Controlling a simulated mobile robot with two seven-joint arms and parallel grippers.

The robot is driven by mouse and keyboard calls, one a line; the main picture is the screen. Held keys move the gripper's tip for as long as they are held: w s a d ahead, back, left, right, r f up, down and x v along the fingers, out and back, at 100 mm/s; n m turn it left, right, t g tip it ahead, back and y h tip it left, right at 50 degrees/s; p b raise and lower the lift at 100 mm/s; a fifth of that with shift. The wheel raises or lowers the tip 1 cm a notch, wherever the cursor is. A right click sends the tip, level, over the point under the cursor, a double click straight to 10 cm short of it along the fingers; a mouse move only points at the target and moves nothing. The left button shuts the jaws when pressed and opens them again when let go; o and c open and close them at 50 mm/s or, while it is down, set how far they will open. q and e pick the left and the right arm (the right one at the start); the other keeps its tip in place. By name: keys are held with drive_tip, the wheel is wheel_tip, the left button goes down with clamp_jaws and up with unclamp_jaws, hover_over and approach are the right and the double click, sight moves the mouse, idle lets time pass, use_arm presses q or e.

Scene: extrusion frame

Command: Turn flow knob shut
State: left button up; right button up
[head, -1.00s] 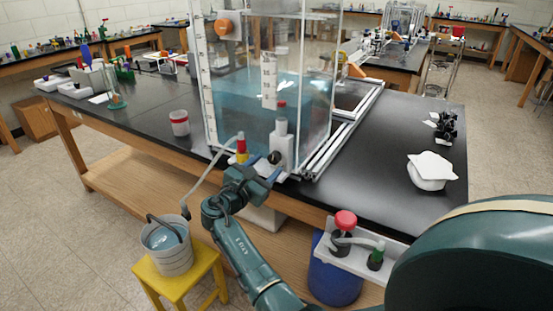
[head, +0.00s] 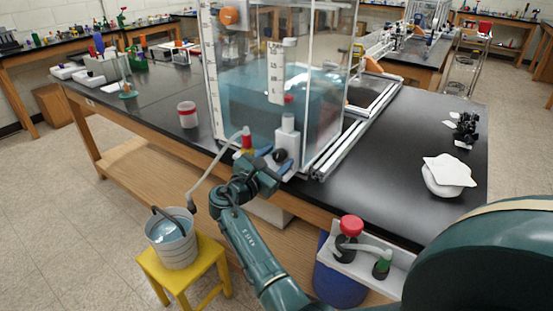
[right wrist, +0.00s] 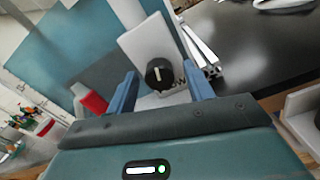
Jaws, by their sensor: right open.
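The flow knob (head: 280,156) is a small black round knob on a white block at the front foot of the clear water tank (head: 240,104). In the right wrist view the knob (right wrist: 159,73) shows a pale pointer mark and lies between my two blue fingertips, with a gap on either side. My right gripper (head: 268,166) is open in front of the knob, and its fingers also show in the right wrist view (right wrist: 160,80). Nothing is held. I cannot tell whether the fingers reach past the knob's face. My left gripper is not in view.
A red-and-yellow outlet (head: 246,142) beside the knob feeds a tube to a bucket (head: 172,238) on a yellow stool (head: 205,264). A red-topped jar (head: 188,115) stands left of the tank. A white shelf (head: 375,262) with bottles is at front right. The black benchtop (head: 400,150) right of the tank is mostly clear.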

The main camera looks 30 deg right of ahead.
drive_tip(key=shift+c, duration=0.2)
drive_tip(key=c, duration=0.9)
drive_tip(key=shift+c, duration=0.2)
drive_tip(key=shift+f, duration=0.1)
